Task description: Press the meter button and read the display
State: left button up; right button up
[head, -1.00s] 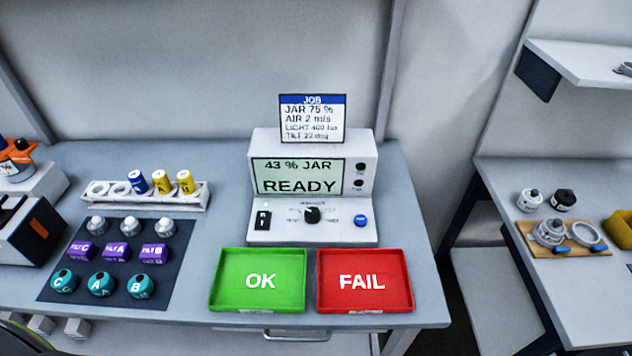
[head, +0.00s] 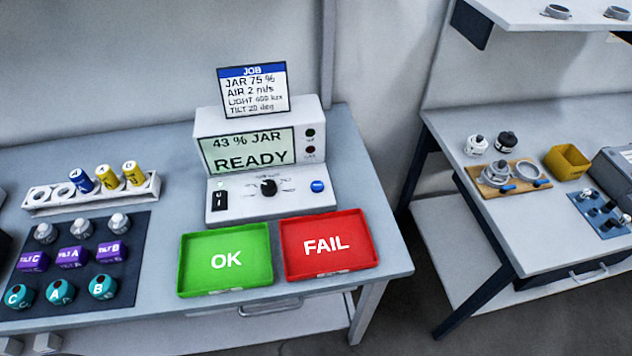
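The meter (head: 222,187) is a light grey box at the back of the table. Its display (head: 248,150) reads "43 % JAR" and "READY". A blue button (head: 317,186) sits at the right of its lower panel. A black knob (head: 268,187) is in the middle of that panel, and a black switch (head: 220,200) is at its left. A job card (head: 253,91) above the meter reads JAR 75 %, AIR 2 m/s, LIGHT and TILT 20 deg; the LIGHT figure is blurred. Neither of my grippers is in view.
A green OK tray (head: 226,284) and a red FAIL tray (head: 329,268) lie in front of the meter, both empty. A dark mat (head: 88,236) with several sensors and a rack (head: 95,200) with blue and yellow cylinders are at left. A second table (head: 520,230) stands right, across a gap.

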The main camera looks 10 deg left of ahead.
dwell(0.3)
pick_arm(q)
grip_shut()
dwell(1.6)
